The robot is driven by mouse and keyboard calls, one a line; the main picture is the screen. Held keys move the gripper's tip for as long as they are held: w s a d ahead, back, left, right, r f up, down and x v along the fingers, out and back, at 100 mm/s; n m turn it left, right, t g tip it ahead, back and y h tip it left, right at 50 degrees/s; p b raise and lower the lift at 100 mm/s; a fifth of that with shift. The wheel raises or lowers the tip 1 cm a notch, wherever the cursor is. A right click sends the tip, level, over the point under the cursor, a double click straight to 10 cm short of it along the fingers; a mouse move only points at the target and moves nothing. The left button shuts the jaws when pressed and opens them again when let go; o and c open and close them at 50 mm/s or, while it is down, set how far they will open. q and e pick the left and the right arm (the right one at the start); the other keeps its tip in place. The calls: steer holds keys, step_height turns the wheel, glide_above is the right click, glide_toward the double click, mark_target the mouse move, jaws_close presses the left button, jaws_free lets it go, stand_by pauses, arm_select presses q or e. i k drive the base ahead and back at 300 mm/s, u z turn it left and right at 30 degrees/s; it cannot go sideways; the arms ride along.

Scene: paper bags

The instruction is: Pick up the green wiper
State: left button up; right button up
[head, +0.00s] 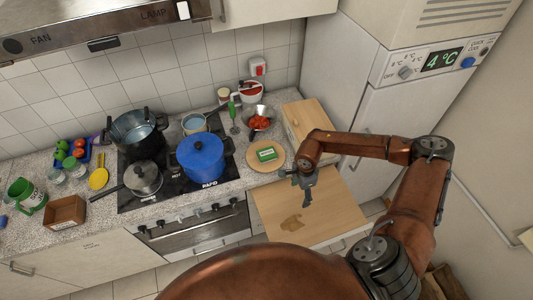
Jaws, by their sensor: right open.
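A small green block with a pale mark on top (267,154), which looks like the green wiper, lies on a round wooden board (254,163) on the counter, right of the blue pot. My right gripper (306,199) is open and empty. It points down over the pale wooden board at the front, to the right of and nearer than the green block, and apart from it. My left gripper is not in view.
A pale wooden board (338,205) with a brown stain (292,222) lies below my right gripper. A blue pot (203,158) stands on the hob. A metal bowl with red food (259,121) and a wooden box (303,118) stand behind the green block.

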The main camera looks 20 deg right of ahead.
mark_target(268, 154)
steer(key=i, duration=0.95)
